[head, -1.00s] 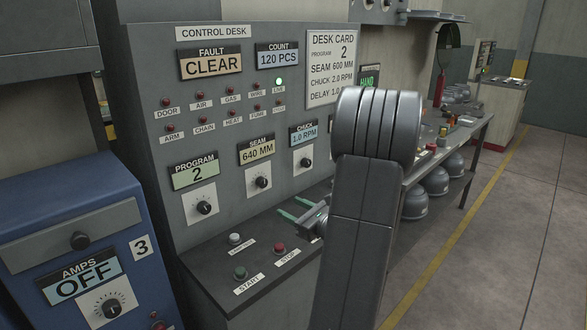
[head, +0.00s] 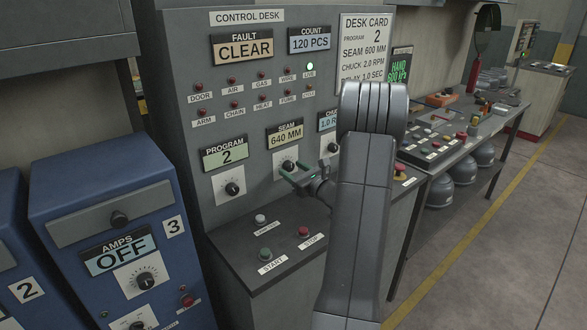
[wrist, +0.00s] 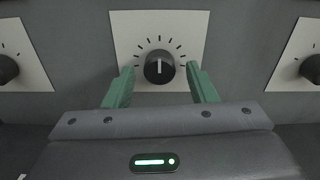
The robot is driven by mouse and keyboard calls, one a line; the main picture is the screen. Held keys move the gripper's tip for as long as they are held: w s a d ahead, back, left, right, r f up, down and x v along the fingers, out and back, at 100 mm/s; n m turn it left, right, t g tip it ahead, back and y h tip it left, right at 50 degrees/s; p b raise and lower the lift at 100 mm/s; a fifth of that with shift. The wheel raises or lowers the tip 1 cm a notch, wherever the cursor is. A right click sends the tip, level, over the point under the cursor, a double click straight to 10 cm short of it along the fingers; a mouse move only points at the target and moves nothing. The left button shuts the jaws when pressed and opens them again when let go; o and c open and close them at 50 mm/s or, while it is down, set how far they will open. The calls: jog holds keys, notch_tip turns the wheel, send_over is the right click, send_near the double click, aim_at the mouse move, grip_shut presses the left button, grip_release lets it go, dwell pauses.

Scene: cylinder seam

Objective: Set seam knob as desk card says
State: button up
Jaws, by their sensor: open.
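The seam knob (head: 288,166) is a black dial with a white pointer on a white plate. Above it the seam display (head: 286,135) reads 640 MM. The desk card (head: 366,50) reads program 2, seam 600 MM, chuck 2.0 RPM; its last line is partly covered by my arm. My gripper (head: 293,172) is open in front of the seam knob. In the wrist view the seam knob (wrist: 159,67) sits between the two green fingertips (wrist: 160,72), with a gap on each side. Its pointer is near straight up.
The program knob (head: 232,188) is to the left and the chuck knob (head: 333,147) to the right. Start (head: 265,254) and stop (head: 303,231) buttons are on the ledge below. A blue amps cabinet (head: 110,225) stands at the left.

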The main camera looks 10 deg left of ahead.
jog(key=shift+w+a, duration=0.15)
jog(key=shift+a, duration=0.05)
jog(key=c, duration=1)
